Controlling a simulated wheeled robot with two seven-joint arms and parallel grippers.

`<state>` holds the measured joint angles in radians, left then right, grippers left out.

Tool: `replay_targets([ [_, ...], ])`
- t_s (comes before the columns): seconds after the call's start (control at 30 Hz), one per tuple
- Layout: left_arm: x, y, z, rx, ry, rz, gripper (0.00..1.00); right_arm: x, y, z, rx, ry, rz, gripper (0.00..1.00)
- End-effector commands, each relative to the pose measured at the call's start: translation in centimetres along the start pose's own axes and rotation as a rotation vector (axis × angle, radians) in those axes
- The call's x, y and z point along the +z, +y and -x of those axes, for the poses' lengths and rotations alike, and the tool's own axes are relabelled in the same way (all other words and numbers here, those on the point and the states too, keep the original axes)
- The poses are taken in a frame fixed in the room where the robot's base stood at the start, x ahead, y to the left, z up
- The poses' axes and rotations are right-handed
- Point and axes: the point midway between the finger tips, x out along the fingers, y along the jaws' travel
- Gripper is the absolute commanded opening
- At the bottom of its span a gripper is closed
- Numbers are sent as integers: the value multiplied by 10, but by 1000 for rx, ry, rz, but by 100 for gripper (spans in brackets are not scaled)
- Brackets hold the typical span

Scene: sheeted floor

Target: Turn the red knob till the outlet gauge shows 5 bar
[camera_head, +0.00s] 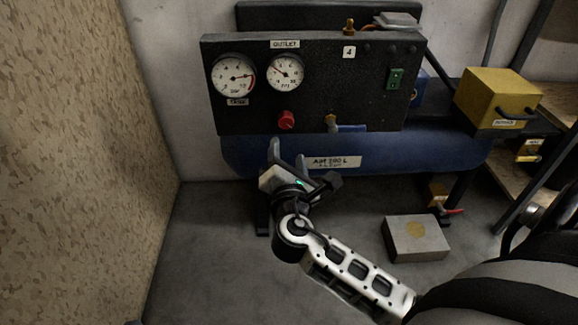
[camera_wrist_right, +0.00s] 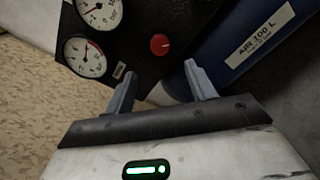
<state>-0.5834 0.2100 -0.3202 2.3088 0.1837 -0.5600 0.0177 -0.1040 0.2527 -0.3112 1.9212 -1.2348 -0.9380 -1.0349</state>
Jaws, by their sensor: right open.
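The red knob (camera_head: 287,119) sits low on the black panel (camera_head: 335,95) of the compressor, below the outlet gauge (camera_head: 286,73). The outlet gauge is round and white under an OUTLET label; its needle points to the upper left, and its numbers are too small to read surely. A second gauge (camera_head: 233,76) is to its left. My right gripper (camera_head: 285,153) is open and empty, below and in front of the knob. In the right wrist view the knob (camera_wrist_right: 159,44) lies beyond the two fingertips (camera_wrist_right: 160,75), apart from them. My left gripper is not in view.
A blue tank (camera_head: 400,148) lies under the panel. A brass fitting (camera_head: 331,122) sits right of the knob. A green switch (camera_head: 395,79) is at the panel's right. A chipboard wall (camera_head: 70,150) stands at left. A grey box (camera_head: 416,238) is on the floor.

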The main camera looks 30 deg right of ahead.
Motion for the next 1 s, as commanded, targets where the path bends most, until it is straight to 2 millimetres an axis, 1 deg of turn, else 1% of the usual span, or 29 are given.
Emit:
replay_targets([
  [0.03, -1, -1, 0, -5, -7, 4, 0, 0, 0, 12, -3, 3, -1, 55],
  [0.1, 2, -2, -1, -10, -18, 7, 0, 0, 0, 24, -3, 3, -1, 55],
  [0.2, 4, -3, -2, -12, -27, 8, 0, 0, 0, 36, -2, 2, 1, 55],
  [0.3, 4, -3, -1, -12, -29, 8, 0, 0, 0, 44, -2, 0, -1, 55],
  [0.43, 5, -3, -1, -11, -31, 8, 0, 0, 0, 47, -1, -1, 0, 55],
  [0.9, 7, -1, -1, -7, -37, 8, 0, 0, 0, 47, -1, 1, -1, 55],
  [1.0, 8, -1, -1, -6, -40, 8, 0, -7, -4, 50, -14, 39, -53, 55],
])
